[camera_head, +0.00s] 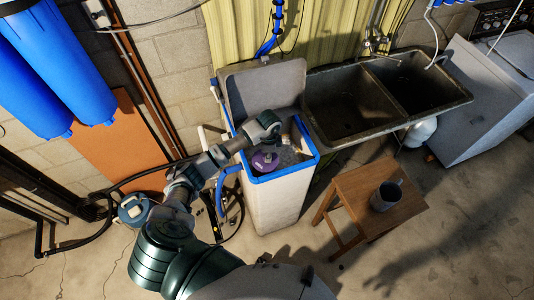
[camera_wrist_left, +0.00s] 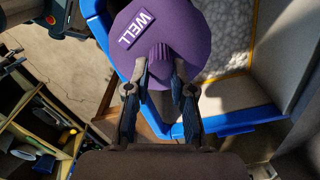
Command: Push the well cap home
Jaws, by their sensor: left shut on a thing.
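The purple well cap (camera_wrist_left: 190,42) carries a raised WELL label and a ridged grip in the left wrist view. My left gripper (camera_wrist_left: 162,78) is shut on that grip. In the head view the cap (camera_head: 265,161) shows just below my left wrist, within the blue-rimmed opening of the tall pale softener tank (camera_head: 274,205). Whitish salt (camera_wrist_left: 228,55) lies beside and below the cap in the tank. The well under the cap is hidden, so I cannot tell how the cap sits on it. My right gripper is not in view.
The tank's grey lid (camera_head: 262,88) stands open behind it. A dark double sink (camera_head: 345,105) adjoins on the right. A wooden stool (camera_head: 350,205) with a dark mug (camera_head: 386,196) stands at front right. Blue filter housings (camera_head: 60,65) hang at upper left.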

